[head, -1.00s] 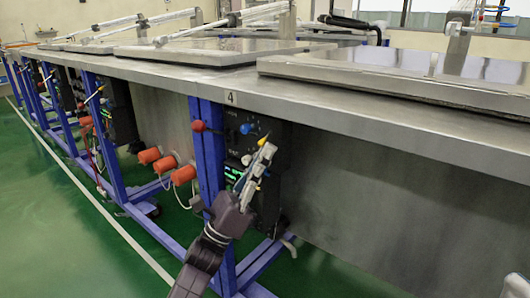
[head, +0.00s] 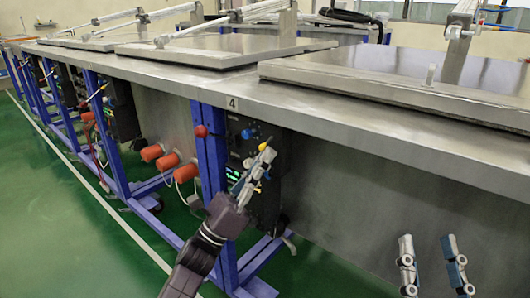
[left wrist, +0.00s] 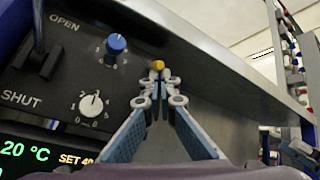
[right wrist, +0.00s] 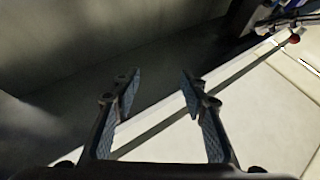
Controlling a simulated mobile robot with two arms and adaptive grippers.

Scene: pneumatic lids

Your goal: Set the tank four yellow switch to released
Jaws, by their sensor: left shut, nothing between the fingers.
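The tank four panel (left wrist: 60,70) hangs under the bench beside the "4" label (head: 232,103). In the left wrist view the small yellow switch (left wrist: 157,65) sits at the panel's right side, just beyond my left fingertips. My left gripper (left wrist: 163,78) is shut with nothing between its fingers; it also shows in front of the panel in the head view (head: 268,155). Whether its tips touch the switch I cannot tell. My right gripper (right wrist: 155,80) is open and empty, low at the right in the head view (head: 430,245).
A blue knob (left wrist: 116,44), a white dial (left wrist: 91,105) and a black OPEN/SHUT lever (left wrist: 40,62) are left of the yellow switch. A red ball handle (head: 201,131) stands by the blue frame post. The steel bench (head: 330,120) overhangs the panel. Green floor is clear at left.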

